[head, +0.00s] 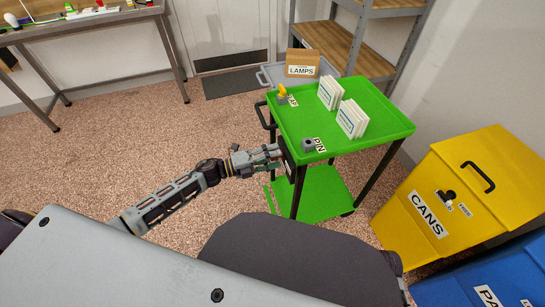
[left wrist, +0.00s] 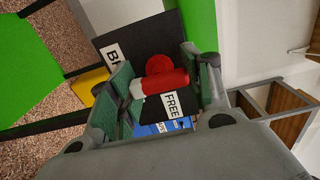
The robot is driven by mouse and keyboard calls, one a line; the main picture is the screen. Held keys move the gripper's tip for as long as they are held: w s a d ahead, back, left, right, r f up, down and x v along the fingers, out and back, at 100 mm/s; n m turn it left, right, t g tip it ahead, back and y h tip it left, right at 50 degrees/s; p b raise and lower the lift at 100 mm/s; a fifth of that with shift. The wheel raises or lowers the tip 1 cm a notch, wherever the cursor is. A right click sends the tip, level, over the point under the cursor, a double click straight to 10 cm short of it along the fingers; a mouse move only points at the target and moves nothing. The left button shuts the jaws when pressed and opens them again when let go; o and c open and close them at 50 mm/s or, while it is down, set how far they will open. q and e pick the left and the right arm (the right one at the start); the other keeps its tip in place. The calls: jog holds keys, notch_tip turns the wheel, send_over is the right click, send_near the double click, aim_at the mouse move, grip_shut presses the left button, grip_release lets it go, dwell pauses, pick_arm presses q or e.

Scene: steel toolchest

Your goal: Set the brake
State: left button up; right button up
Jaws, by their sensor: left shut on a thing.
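The green cart (head: 345,100) stands right of centre in the head view. A black brake plate (head: 288,158) is on its near left side. In the left wrist view the plate (left wrist: 142,34) carries a "FREE" label (left wrist: 171,104) and a partly hidden label starting with "B" (left wrist: 113,54). A red brake lever (left wrist: 162,82) with a round red hub sits on the plate, its arm pointing left and near the "FREE" label. My left gripper (head: 276,154) is shut on the red lever, with a finger on either side. My right gripper is not in view.
A yellow "CANS" bin (head: 450,180) stands to the right, a workbench (head: 85,30) at upper left. Floor left of the cart is clear.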

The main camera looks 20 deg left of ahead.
pick_arm(q)
jog(key=shift+f, duration=0.1)
jog(key=o, duration=1)
jog(key=shift+o, duration=0.2)
jog(key=v, duration=1.2)
dwell(0.7)
